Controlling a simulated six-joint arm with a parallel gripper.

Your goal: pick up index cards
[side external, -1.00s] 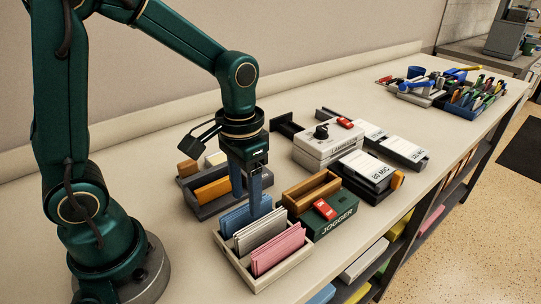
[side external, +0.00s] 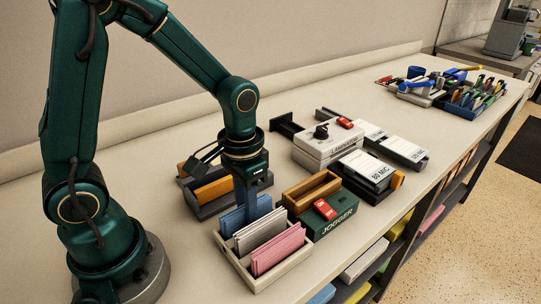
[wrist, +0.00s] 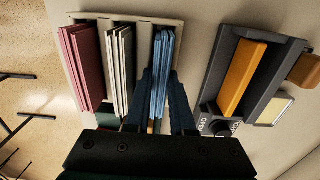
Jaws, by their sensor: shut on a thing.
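A light tray (side external: 286,275) near the front of the bench holds blue cards (side external: 232,221), white cards (side external: 259,233) and pink cards (side external: 279,250) upright in separate rows. My gripper (side external: 251,207) points down into the tray at the blue row. In the wrist view, my gripper (wrist: 163,88) has one finger on each side of the blue cards (wrist: 161,62), shut on them. The white cards (wrist: 119,68) and pink cards (wrist: 83,64) stand to the left, clear of the fingers. The cards' lower edges are hidden in the tray.
A grey holder with an orange block (side external: 211,190) stands just behind the tray. A green jogger (side external: 333,218) and a wooden box (side external: 311,189) stand close on the right. The laminator (side external: 328,143) is farther back. Bare bench lies left of the tray.

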